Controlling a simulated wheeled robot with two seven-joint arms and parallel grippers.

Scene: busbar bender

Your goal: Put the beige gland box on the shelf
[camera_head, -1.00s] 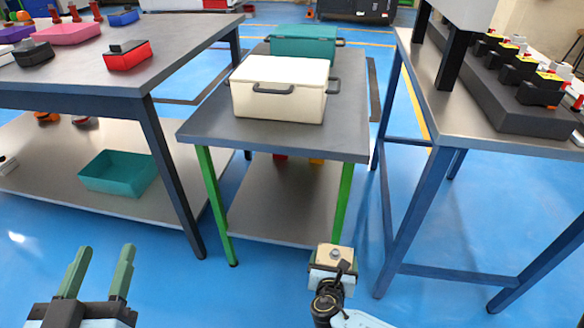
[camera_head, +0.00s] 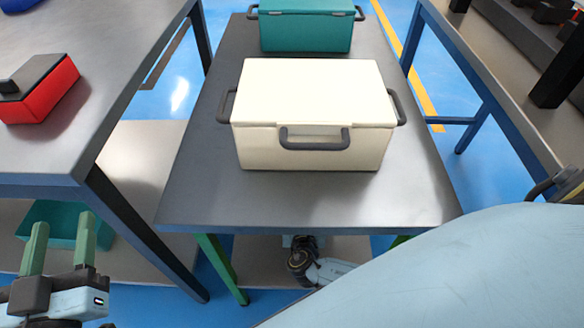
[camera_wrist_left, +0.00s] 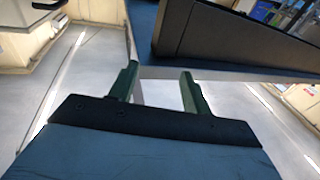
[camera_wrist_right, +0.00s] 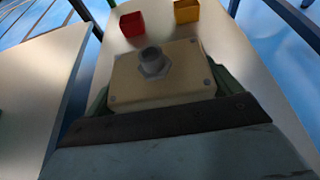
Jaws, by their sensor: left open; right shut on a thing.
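The beige gland box (camera_wrist_right: 180,88), with a grey hex gland on its top face, is between the fingers of my right gripper (camera_wrist_right: 162,85), which is shut on it. In the right wrist view it is over the pale lower shelf (camera_wrist_right: 232,60); I cannot tell whether it touches. In the head view the right wrist reaches under the tabletop of the middle table, which hides the box. The shelf (camera_head: 262,252) shows there only as a strip. My left gripper (camera_head: 62,240) is open and empty at the lower left; its fingers also show in the left wrist view (camera_wrist_left: 158,80).
A red box (camera_wrist_right: 132,24) and a yellow box (camera_wrist_right: 187,11) stand farther back on the shelf. A white case (camera_head: 310,95) and a teal case (camera_head: 305,28) sit on the tabletop (camera_head: 200,190) above. Table legs flank the shelf. A teal bin (camera_head: 62,219) is at left.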

